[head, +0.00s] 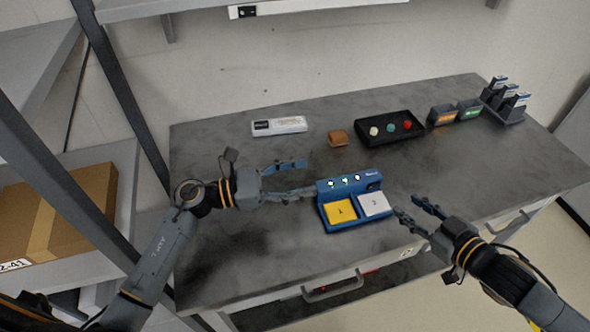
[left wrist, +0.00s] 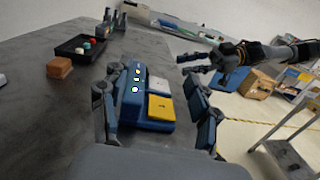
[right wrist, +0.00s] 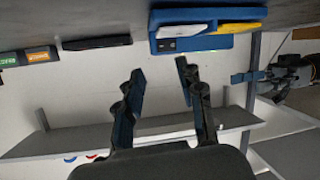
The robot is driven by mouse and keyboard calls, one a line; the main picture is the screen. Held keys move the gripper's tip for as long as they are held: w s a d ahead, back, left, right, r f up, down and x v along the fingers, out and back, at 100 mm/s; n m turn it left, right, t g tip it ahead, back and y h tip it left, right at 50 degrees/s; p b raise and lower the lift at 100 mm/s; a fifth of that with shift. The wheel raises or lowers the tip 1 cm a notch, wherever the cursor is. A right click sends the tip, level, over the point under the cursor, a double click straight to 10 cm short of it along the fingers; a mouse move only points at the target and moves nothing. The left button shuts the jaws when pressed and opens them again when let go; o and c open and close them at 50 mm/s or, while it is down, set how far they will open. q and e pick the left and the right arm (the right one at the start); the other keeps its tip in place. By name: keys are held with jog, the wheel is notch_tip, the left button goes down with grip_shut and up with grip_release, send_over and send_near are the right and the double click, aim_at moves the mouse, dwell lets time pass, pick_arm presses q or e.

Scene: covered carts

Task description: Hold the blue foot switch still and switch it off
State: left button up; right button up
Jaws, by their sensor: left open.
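The blue foot switch (head: 326,212) sits on the grey worktop near its front edge. It has a yellow pedal marked 1 (head: 341,211), a white pedal marked 2 (head: 374,204) and lit lights (head: 345,181) along its raised back strip. A small dark part (head: 374,186) shows at the strip's right end. My left gripper (head: 309,178) is open at the switch's left end; in the left wrist view the switch (left wrist: 137,88) appears between its fingers. Contact cannot be told. My right gripper (head: 406,204) is open and empty, just right of the switch. The switch also shows in the right wrist view (right wrist: 205,43).
Behind the switch are a brown block (head: 338,138), a black tray (head: 372,140) with coloured buttons, and a white device (head: 279,126). Labelled boxes (head: 456,113) and a dark rack (head: 505,112) stand at back right. A shelf with a cardboard box (head: 60,215) is left.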

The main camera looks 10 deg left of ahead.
pick_arm(q)
jog(key=w+a, duration=0.1)
jog(key=y, duration=0.1)
send_near(325, 187)
jog(key=w+d, duration=0.1)
jog(key=w+d+f, duration=0.1)
jog(key=shift+d+f+n+t, duration=0.2)
jog(key=shift+d+n+t, duration=0.1)
jog(key=shift+d+n, duration=0.1)
jog(key=x, duration=0.7)
jog(key=shift+c, duration=0.5)
